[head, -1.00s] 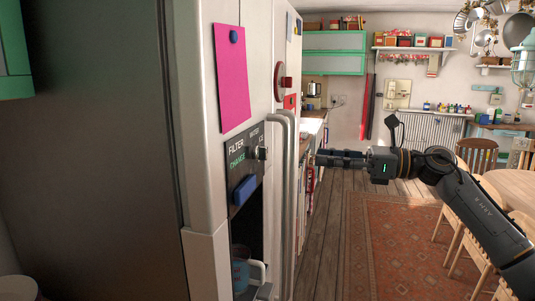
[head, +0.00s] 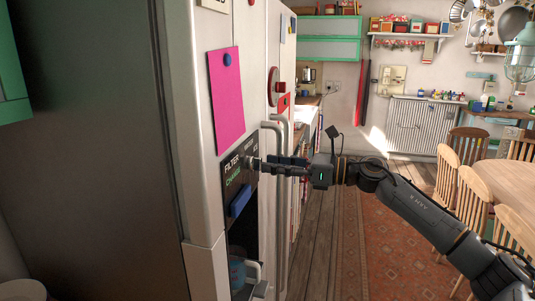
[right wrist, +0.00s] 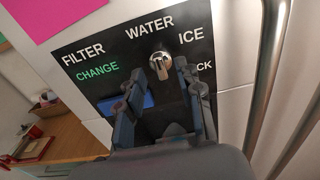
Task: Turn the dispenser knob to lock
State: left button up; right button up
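The dispenser knob (head: 254,164) is a small silver knob on the black dispenser panel (head: 232,182) of the white fridge. In the right wrist view the knob (right wrist: 160,63) sits under the word WATER, with FILTER to its left, ICE to its right, and a partly hidden label ending in "CK" at lower right. I cannot tell surely which label it points at. My right gripper (head: 266,166) is at the panel. In the right wrist view its fingers (right wrist: 168,70) are apart, with the knob at the gap between their tips; contact is unclear. My left gripper is out of view.
A blue dispenser paddle (head: 240,197) is below the knob, and a bluish jug (head: 237,272) stands in the recess. Long metal door handles (head: 280,200) run beside the panel. A pink sheet (head: 226,100) hangs above. Chairs and a table (head: 500,175) stand to the right.

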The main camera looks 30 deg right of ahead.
aim_at(256, 163)
jog(key=shift+p+x, duration=0.45)
jog(key=shift+x, duration=0.65)
grip_shut()
